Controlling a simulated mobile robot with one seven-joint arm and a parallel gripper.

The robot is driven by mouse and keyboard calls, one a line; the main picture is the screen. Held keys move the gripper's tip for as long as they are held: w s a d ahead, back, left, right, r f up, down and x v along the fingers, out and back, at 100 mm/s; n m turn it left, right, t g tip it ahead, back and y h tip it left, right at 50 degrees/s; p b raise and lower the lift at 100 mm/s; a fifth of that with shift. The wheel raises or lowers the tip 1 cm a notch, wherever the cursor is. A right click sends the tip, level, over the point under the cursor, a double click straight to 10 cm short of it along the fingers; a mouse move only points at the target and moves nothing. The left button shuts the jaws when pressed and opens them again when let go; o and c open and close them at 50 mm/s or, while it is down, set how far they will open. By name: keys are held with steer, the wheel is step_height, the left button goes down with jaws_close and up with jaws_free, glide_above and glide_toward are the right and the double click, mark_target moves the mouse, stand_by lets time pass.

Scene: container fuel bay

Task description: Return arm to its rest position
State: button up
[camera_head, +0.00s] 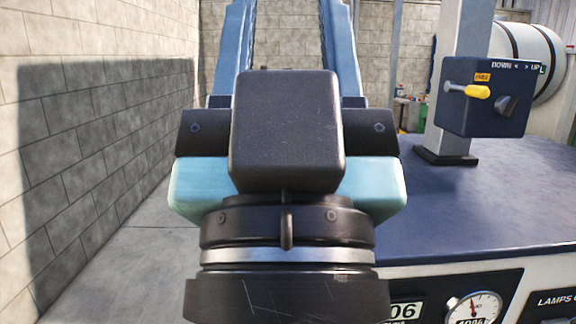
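My own arm fills the middle of the head view. Its blue links rise to the top edge, with a black block in front of them and a black and silver ring joint below. The arm runs out of the picture at the bottom. My gripper and its fingers do not show, so what they hold or touch is hidden.
A dark blue cabinet top (490,200) lies close on the right, with gauges (474,308) on its front. A block wall (110,130) stands left; the floor (150,260) there is clear.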

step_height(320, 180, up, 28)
steer(key=p, duration=2.5)
steer(key=shift+p, duration=0.35)
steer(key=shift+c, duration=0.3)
